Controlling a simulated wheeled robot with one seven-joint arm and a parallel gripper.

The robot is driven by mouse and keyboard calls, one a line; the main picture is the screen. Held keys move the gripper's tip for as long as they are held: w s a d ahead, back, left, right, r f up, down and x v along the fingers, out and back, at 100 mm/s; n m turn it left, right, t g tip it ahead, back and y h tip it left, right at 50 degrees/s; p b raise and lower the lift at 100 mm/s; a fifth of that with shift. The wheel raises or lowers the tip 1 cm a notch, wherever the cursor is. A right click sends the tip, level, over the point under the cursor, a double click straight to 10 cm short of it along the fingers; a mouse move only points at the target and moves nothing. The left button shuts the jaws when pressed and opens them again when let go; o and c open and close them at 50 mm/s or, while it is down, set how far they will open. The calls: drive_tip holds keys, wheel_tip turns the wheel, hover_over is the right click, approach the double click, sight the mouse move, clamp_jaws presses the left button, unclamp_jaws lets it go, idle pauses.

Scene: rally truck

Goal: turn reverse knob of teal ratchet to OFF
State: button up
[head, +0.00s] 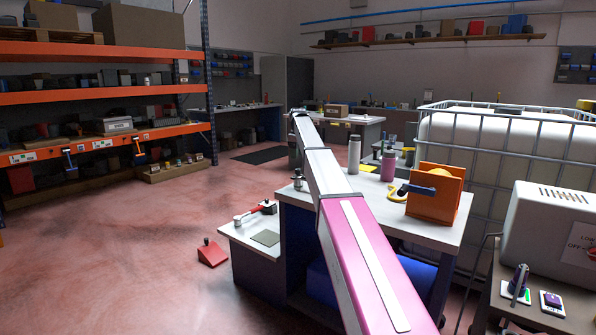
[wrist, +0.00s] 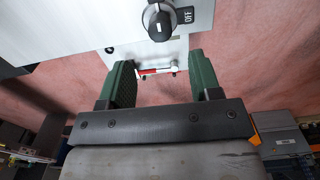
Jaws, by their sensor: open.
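In the wrist view a round black knob (wrist: 159,27) with a pale mark sits at the top, on a light grey surface (wrist: 75,25). A dark "OFF" label (wrist: 187,16) is just right of it. A red-handled tool (head: 262,211) lies on the low bench shelf in the head view. I cannot make out a clearly teal ratchet in either view.
My arm crosses the head view and hides part of the workbench (head: 436,231). An orange box (head: 436,207) and bottles stand on the bench. A caged white tank (head: 470,140) is behind.

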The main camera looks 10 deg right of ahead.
sight(298, 169)
wheel_tip(298, 169, down, 8)
drive_tip(key=shift+f, duration=0.1)
drive_tip(key=c, duration=0.9)
